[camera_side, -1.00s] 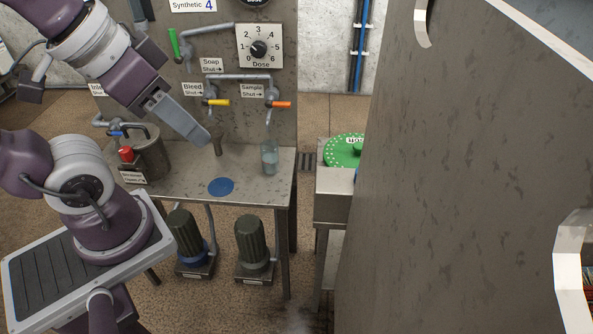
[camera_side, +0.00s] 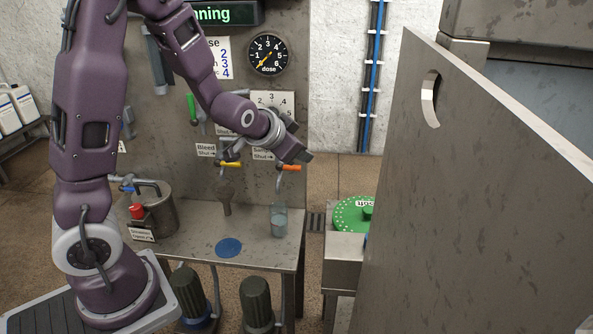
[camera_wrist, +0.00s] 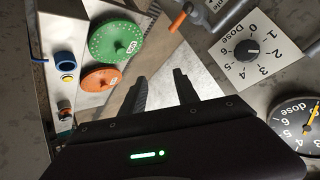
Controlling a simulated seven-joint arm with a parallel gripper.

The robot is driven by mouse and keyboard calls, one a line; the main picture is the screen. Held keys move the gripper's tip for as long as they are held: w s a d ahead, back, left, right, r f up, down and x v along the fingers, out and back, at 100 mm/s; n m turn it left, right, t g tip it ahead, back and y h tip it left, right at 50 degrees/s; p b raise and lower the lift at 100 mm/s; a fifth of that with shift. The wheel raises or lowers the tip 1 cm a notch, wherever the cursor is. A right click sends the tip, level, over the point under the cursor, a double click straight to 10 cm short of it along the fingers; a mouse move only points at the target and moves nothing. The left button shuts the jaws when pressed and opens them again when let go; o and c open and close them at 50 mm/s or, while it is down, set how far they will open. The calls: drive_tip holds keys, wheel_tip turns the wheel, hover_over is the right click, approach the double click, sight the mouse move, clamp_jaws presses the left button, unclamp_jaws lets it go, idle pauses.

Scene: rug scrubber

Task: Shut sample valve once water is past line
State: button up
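The sample valve's orange handle (camera_side: 289,168) sits on the panel's right pipe and points right in the side view. It also shows at the top of the wrist view (camera_wrist: 178,20). Below it, a clear glass (camera_side: 279,222) with pale water stands on the metal bench. Its line and exact water level are too small to read. My gripper (camera_side: 303,150) is just above and beside the orange handle, partly covering the sample label. In the wrist view, my gripper's (camera_wrist: 160,85) two dark fingers are apart with nothing between them; the handle is beyond their tips.
The bleed valve's yellow handle (camera_side: 230,164) is close on the left, with a green handle (camera_side: 191,108) higher up. A funnel-like post (camera_side: 227,196) and metal pot (camera_side: 160,210) stand on the bench. A large metal panel (camera_side: 470,200) fills the right side.

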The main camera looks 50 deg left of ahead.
sight(291, 169)
drive_tip(key=w+a+f+m+t+y, duration=0.1)
drive_tip(key=a+f+m, duration=0.2)
drive_tip(key=f, duration=0.1)
drive_tip(key=w+a+f+m+t, duration=0.1)
drive_tip(key=a+f+m+t, duration=0.1)
drive_tip(key=a+f+m, duration=0.1)
drive_tip(key=w+a+f+m+t+y, duration=0.1)
drive_tip(key=w+a+f+m, duration=0.1)
drive_tip(key=f, duration=0.4)
drive_tip(key=shift+a+m+t+y, duration=0.3)
drive_tip(key=shift+a+m, duration=0.35)
drive_tip(key=shift+m, duration=0.45)
drive_tip(key=shift+s+a+f+m, duration=0.15)
drive_tip(key=shift+a+m, duration=0.1)
drive_tip(key=shift+m, duration=0.45)
drive_tip(key=shift+w+a+t, duration=0.15)
drive_tip(key=shift+w+t, duration=0.05)
drive_tip(key=shift+t, duration=0.1)
drive_tip(key=x, duration=0.6)
drive_tip(key=shift+w, duration=0.25)
drive_tip(key=shift+a+f, duration=0.1)
drive_tip(key=shift+c, duration=0.3)
clamp_jaws()
